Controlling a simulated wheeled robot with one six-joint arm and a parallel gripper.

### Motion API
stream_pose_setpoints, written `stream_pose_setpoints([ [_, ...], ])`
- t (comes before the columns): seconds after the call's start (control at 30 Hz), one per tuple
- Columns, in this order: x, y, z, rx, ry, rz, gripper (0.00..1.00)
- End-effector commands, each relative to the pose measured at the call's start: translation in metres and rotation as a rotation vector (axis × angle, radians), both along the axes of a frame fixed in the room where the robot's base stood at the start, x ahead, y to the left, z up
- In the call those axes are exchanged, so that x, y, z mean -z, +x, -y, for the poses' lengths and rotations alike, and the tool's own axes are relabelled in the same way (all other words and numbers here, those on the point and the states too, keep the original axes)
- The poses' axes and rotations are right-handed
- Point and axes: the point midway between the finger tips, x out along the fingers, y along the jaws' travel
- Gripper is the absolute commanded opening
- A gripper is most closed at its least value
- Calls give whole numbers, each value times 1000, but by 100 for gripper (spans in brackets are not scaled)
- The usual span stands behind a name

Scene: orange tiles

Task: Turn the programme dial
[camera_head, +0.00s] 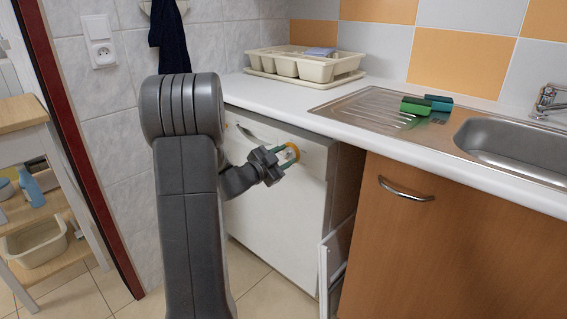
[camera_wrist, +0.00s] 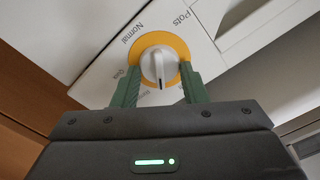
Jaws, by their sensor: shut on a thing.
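The programme dial (camera_wrist: 159,65) is a white knob with a raised grip bar on a yellow ring, set in the white front panel of the dishwasher (camera_head: 275,195). Words such as "Normal" and "Pots" are printed around it, and its dark pointer mark faces down toward my gripper in the wrist view. My gripper (camera_wrist: 159,84) has its two green fingers on either side of the knob, shut on it. In the head view my gripper (camera_head: 283,161) reaches the dial at the panel's upper right, and the dial is mostly hidden there.
A white worktop (camera_head: 400,150) overhangs just above the panel. A wooden cupboard door with a metal handle (camera_head: 405,190) is at the right, and a white panel (camera_head: 335,262) stands out low beside the dishwasher. A wooden shelf unit (camera_head: 40,190) is at the left.

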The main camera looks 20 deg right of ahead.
Motion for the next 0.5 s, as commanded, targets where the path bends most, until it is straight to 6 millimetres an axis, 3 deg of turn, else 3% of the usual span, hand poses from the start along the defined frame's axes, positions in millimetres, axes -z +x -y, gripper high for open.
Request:
stream_pose_setpoints([
  [0.5,6,-2,1,0,187,454,17],
])
